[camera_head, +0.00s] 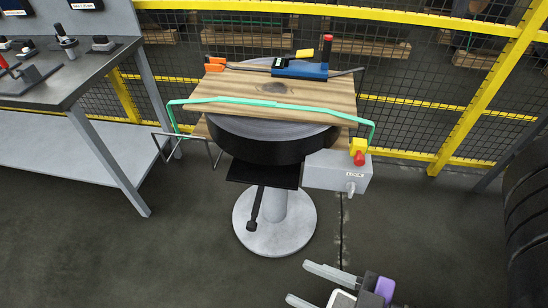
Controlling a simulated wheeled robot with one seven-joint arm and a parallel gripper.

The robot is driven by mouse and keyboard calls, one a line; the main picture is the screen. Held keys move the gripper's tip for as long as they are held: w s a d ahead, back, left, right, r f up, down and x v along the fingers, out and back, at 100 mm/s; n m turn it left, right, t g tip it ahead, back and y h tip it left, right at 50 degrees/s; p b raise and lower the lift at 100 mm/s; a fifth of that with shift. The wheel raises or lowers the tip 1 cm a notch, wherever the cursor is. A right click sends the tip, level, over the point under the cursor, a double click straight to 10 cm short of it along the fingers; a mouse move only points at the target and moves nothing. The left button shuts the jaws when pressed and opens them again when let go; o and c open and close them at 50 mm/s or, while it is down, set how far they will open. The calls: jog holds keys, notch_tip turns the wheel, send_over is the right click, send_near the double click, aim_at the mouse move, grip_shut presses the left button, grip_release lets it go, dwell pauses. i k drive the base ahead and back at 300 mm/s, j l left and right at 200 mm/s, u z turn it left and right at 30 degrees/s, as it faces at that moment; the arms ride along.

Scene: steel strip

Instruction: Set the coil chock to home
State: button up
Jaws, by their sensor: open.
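No part is labelled as the coil chock, and I cannot tell for sure which one it is. A round dark turntable (265,148) stands on a grey pedestal (275,240). A black lever (255,207) hangs down below a black plate (262,174) at its front. A grey box (337,174) marked LOCK is at its right, with a small pale knob (351,188) on the front and a yellow and red button (358,153) on top. My gripper (298,281) is open and empty at the bottom, over the floor, apart from all these.
A wooden board (230,94) lies on the turntable, with a blue strapping tool (300,69) and a green strap (270,103) across it. A workbench (65,75) stands left. A yellow-railed mesh fence (440,18) runs behind. A dark ribbed roll (530,215) stands right. Front floor is clear.

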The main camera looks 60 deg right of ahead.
aim_at(358, 146)
jog(key=z, duration=1.3)
